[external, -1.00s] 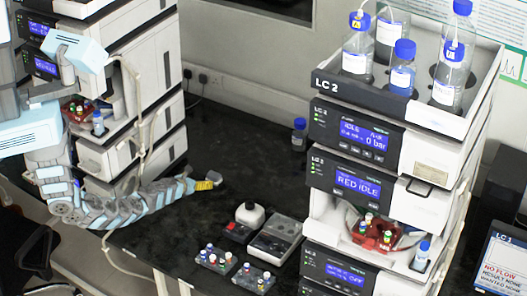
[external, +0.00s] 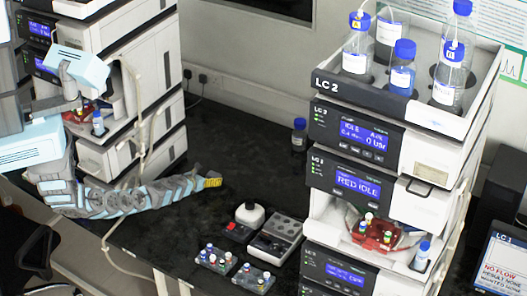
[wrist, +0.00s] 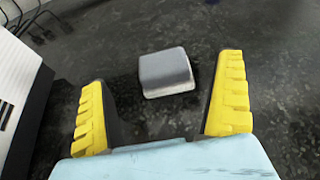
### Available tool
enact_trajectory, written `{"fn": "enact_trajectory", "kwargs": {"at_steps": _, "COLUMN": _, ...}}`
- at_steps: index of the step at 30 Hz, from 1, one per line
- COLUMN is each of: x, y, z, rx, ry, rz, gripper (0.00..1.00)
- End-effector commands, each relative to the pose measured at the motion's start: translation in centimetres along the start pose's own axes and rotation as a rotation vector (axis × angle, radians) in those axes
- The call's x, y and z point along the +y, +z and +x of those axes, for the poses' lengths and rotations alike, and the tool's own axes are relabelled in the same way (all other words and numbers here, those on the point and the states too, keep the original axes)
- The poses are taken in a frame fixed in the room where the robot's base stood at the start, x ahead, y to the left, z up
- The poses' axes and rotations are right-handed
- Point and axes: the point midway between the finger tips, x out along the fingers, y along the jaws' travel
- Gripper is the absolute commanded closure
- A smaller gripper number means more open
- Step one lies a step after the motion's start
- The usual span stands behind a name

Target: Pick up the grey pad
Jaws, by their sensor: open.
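The grey pad (wrist: 167,70) is a small rounded block with a pale front edge. It lies on the dark bench in the wrist view. My gripper (wrist: 165,76) is open, and its two yellow ribbed fingers stand to the left and right of the pad in the picture, with a gap on each side. Nothing is held. In the external view my gripper (external: 212,182) is low over the bench and hides the pad.
A mixer with a white round top (external: 250,214), a grey device (external: 275,238) and two vial racks (external: 216,259) stand to the right of my gripper. The LC 2 stack (external: 390,170) is further right. A blue-capped bottle (external: 299,134) stands behind. The bench around the pad is clear.

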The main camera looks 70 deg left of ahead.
Motion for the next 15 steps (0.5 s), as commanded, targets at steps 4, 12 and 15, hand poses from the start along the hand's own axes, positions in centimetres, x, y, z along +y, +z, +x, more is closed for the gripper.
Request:
{"fn": "enact_trajectory", "kwargs": {"at_steps": 4, "x": -0.1, "y": -0.1, "z": 0.9, "rx": -0.001, "ry": -0.003, "rz": 0.002, "gripper": 0.02}}
{"fn": "enact_trajectory", "kwargs": {"at_steps": 12, "x": -0.1, "y": 0.0, "z": 1.5, "rx": 0.0, "ry": -0.001, "rz": 0.001, "gripper": 0.02}}
{"fn": "enact_trajectory", "kwargs": {"at_steps": 15, "x": -0.1, "y": -0.1, "z": 1.8, "rx": 0.0, "ry": -0.001, "rz": 0.003, "gripper": 0.02}}
